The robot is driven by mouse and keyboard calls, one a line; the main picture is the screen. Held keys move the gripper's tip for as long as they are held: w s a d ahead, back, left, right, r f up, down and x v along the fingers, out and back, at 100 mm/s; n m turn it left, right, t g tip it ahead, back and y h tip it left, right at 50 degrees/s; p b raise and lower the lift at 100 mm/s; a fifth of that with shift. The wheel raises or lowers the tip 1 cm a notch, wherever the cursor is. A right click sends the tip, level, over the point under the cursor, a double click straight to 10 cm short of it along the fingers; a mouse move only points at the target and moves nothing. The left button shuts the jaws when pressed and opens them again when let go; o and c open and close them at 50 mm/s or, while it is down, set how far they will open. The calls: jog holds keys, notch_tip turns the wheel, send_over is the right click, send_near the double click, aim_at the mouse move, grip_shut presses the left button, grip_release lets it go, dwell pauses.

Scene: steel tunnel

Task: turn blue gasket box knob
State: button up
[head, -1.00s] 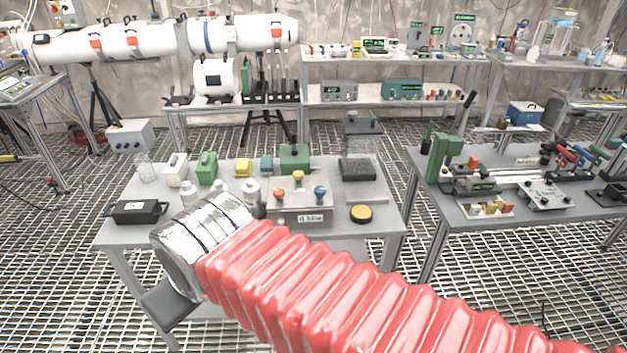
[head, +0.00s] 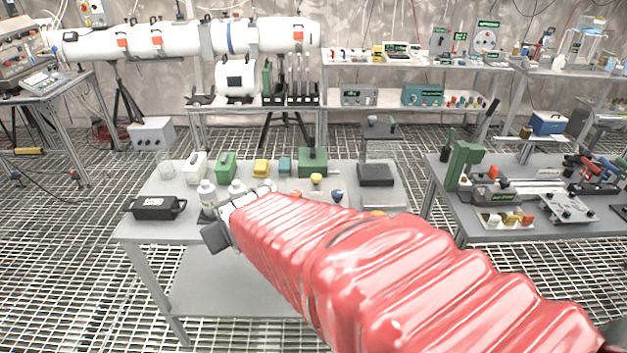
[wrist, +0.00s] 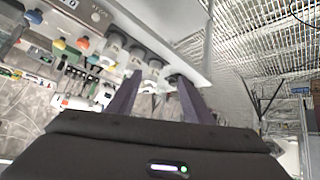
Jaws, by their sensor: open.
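The blue knob (head: 336,195) is on the small knob box on the near table, just above my red-sleeved arm in the head view. A yellow knob (head: 316,179) and an orange-red knob (head: 296,194) are beside it. My arm hides most of the box. In the wrist view, the blue knob (wrist: 44,57) is at the upper left, with the yellow knob (wrist: 58,43) and orange knob (wrist: 82,43) near it. My gripper (wrist: 158,78) is open and to the side of the knobs, pointing towards white bottles. Its fingers touch no knob.
White bottles (head: 206,192) and a black case (head: 153,207) stand on the table's left part. Green, yellow and teal boxes line its back, with a dark stand (head: 376,174) at the right. Another table (head: 480,205) with tools is farther right.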

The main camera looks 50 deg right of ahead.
jog(key=w+d+f+m+t+h, duration=0.1)
jog(key=w+d+f+t+h, duration=0.2)
jog(key=d, duration=0.7)
jog(key=m+t+h, duration=0.3)
jog(key=m+h, duration=0.1)
jog(key=h, duration=0.1)
send_near(336, 190)
jog(key=s, duration=0.1)
jog(key=shift+a+f, duration=0.15)
jog(key=shift+a, duration=0.05)
jog(key=shift+w, duration=0.1)
jog(key=x, duration=1.3)
jog(key=shift+w+d+f, duration=0.1)
jog(key=shift+w+d, duration=0.05)
jog(key=shift+w, duration=0.15)
jog(key=shift+c, duration=0.5)
